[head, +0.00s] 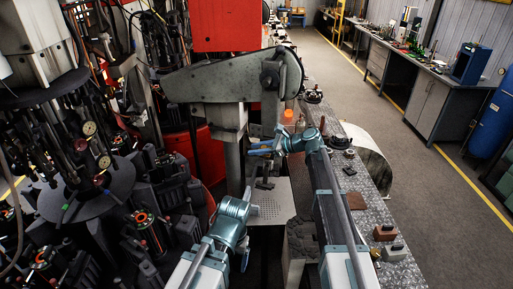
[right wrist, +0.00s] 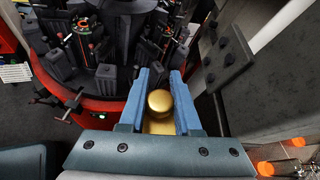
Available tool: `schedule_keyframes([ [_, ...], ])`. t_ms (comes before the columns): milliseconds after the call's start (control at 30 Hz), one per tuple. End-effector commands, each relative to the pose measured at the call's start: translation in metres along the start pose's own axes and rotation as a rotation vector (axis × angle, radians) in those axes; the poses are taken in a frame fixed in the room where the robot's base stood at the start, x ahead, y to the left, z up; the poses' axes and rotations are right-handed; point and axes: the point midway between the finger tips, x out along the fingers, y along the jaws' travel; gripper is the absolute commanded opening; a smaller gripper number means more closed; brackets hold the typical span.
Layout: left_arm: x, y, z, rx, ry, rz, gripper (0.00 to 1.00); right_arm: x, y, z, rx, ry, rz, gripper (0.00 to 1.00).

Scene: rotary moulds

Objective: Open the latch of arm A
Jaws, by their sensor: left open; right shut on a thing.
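My right gripper (head: 262,148) is near the grey metal post in the middle of the head view, its blue fingers pointing left. In the right wrist view its two blue fingers (right wrist: 159,100) are shut on a round brass knob (right wrist: 160,101). I cannot tell whether this knob belongs to the latch of arm A, and no arm label is legible. In the head view the knob is hidden or too small to see. My left gripper (head: 248,227) is lower, open and empty, with its blue fingers apart, left of my right arm.
A large grey machine arm (head: 222,80) spans above the grippers. The rotary machine (head: 90,190) with dark moulds crowds the left. A metal-plate bench (head: 365,213) with small blocks runs along the right of my right arm. The floor (head: 400,140) beyond is clear.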

Motion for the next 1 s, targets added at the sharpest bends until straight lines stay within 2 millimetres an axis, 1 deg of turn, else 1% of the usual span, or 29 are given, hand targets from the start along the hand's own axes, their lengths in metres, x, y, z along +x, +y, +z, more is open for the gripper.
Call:
schedule_keyframes([
  [33, -0.0041, -0.0003, 0.0003, -0.001, 0.000, 0.000, 0.82, -0.0014, -0.0043, 0.0022, 0.033, 0.001, 0.014, 0.00],
  [200, -0.0084, -0.0006, 0.0006, -0.005, 0.000, 0.001, 0.82, -0.0028, -0.0060, 0.0047, 0.138, 0.001, 0.064, 0.00],
  [400, -0.0114, -0.0009, 0.0008, -0.008, 0.000, 0.001, 0.82, -0.0040, -0.0077, 0.0071, 0.224, 0.002, 0.104, 0.00],
  [633, -0.0129, -0.0010, 0.0009, -0.009, 0.000, 0.001, 0.82, -0.0048, -0.0086, 0.0085, 0.274, 0.003, 0.127, 0.00],
  [1000, -0.0131, -0.0010, 0.0009, -0.009, 0.000, 0.001, 0.82, -0.0050, -0.0084, 0.0090, 0.287, 0.002, 0.134, 0.00],
])
